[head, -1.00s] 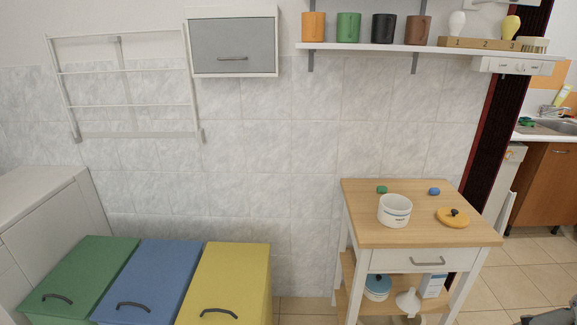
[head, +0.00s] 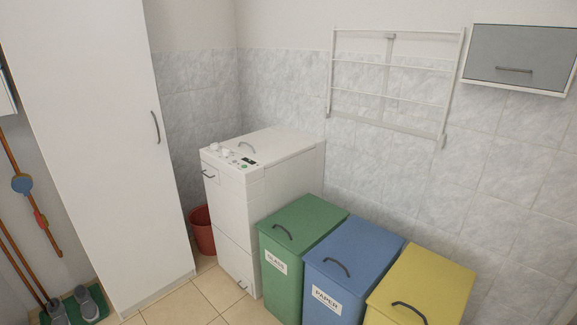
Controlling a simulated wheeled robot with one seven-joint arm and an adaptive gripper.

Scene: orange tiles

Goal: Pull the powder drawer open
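The white washing machine (head: 235,212) stands in the corner, left of the bins. A small grey handle (head: 208,174) sits high on the left of its front, just below the control panel (head: 238,157); it appears to belong to the powder drawer, which looks closed. Another small handle (head: 241,285) shows low on the front. My gripper is not in view.
Green (head: 303,228), blue (head: 354,257) and yellow (head: 424,285) lidded bins stand right of the machine. A tall white cabinet (head: 105,120) and a red bucket (head: 203,232) are on its left. Some tiled floor (head: 217,294) in front is clear.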

